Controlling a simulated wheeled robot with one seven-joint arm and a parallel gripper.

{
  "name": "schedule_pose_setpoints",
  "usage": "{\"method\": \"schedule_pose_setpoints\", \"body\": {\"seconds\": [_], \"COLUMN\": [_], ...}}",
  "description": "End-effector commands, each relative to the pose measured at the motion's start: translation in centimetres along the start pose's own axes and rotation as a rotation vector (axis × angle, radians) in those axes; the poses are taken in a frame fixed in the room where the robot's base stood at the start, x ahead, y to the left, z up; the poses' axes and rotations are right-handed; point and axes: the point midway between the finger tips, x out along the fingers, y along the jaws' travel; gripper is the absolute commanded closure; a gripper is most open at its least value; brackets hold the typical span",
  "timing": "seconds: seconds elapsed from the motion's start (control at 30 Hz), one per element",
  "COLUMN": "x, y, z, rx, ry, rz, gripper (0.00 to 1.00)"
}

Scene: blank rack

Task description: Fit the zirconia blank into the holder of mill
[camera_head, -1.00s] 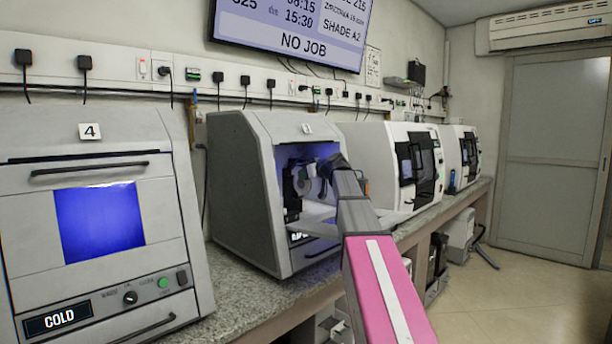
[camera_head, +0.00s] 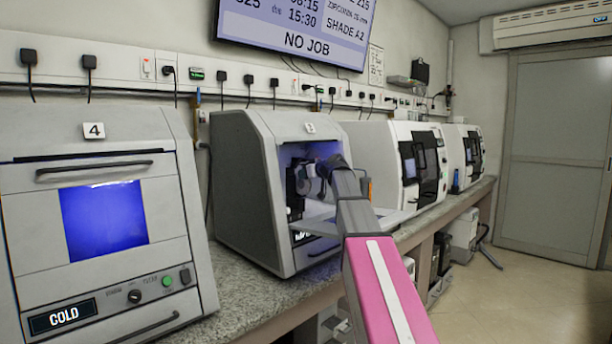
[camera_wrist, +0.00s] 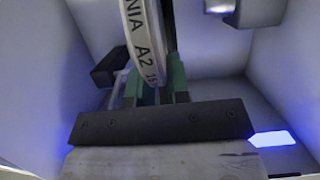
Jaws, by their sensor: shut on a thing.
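The open mill (camera_head: 240,180) stands in the middle of the head view, its lit chamber facing right. My gripper (camera_wrist: 152,88) reaches into this chamber. Its green-padded fingers are shut on the zirconia blank (camera_wrist: 143,35), a white disc seen nearly edge-on, with "NIA A2" readable on its rim. The blank stands upright between the fingers. In the head view the blank (camera_head: 308,180) is small and partly hidden by my wrist. Dark fittings (camera_wrist: 120,64) show beyond the fingers at left in the wrist view. I cannot tell whether the blank touches the holder.
Chamber walls surround my gripper, with a grey and dark fitting (camera_wrist: 245,10) at upper right. The lowered door (camera_head: 350,222) lies below my arm. A closed machine marked 4 (camera_head: 95,220) stands left; two white machines (camera_head: 385,165) stand right.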

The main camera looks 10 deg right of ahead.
Motion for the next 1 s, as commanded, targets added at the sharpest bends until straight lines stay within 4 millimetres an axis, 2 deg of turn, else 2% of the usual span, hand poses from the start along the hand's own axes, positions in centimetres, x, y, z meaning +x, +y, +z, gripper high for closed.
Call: {"method": "schedule_pose_setpoints", "body": {"seconds": [0.67,0.7,0.8,1.0], "x": [1.5,1.5,1.5,1.5], "y": [0.0,0.0,0.0,0.0], "z": [0.0,0.0,0.0,0.1], "rx": [0.000,0.000,0.000,0.000], "ry": [0.000,0.000,0.000,-0.001], "rz": [-0.001,-0.001,0.000,-0.001], "gripper": [1.00,0.80,0.53,0.53]}}
